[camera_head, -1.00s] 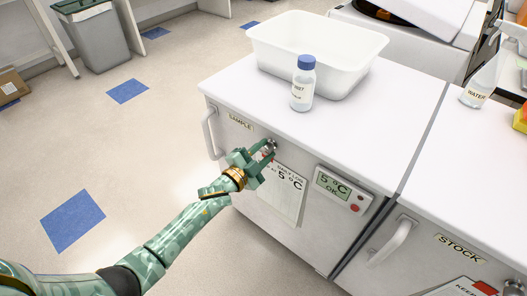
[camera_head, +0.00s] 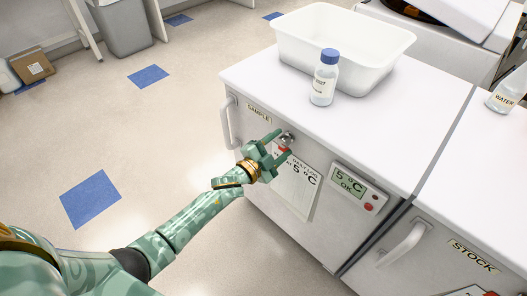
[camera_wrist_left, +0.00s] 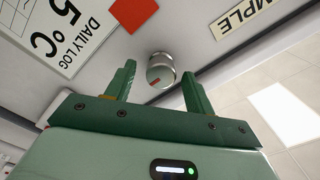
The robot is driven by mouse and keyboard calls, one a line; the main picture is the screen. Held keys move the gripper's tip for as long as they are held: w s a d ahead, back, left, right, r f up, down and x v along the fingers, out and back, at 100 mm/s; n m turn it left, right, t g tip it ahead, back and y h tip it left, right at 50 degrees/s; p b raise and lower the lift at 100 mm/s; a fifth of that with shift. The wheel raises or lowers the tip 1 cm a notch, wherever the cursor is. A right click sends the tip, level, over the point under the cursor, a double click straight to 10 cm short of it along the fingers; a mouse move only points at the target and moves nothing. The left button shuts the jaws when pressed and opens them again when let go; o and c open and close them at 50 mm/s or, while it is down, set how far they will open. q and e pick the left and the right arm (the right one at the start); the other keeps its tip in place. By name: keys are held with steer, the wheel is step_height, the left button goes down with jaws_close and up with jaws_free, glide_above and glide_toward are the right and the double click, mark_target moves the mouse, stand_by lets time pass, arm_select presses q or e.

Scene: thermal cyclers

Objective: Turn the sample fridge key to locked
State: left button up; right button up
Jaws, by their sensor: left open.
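The sample fridge (camera_head: 262,150) has a "SAMPLE" label (camera_head: 259,113) on its front. Its key lock is a round silver knob (camera_head: 288,137) on the upper front, and it also shows in the left wrist view (camera_wrist_left: 160,66). A small red mark shows on the knob's face, lower left in the wrist view. My left gripper (camera_head: 281,147) is open and empty in front of the knob. In the wrist view its fingertips (camera_wrist_left: 158,76) stand to either side of the knob, which appears just beyond them. My right gripper is out of view.
A daily log sheet (camera_head: 298,188) with a red magnet (camera_wrist_left: 106,28) hangs beside the knob. A display panel (camera_head: 352,187) is to its right, a door handle (camera_head: 226,122) to its left. A bottle (camera_head: 324,80) and white tub (camera_head: 350,50) stand on top.

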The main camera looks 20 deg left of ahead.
arm_select(q)
steer(key=p+v, duration=0.3)
steer(key=v, duration=1.2)
steer(key=shift+s+p, duration=0.3)
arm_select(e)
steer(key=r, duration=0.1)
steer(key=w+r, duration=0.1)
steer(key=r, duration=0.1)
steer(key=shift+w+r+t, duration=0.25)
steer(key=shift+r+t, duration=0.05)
arm_select(q)
steer(key=shift+a, duration=0.1)
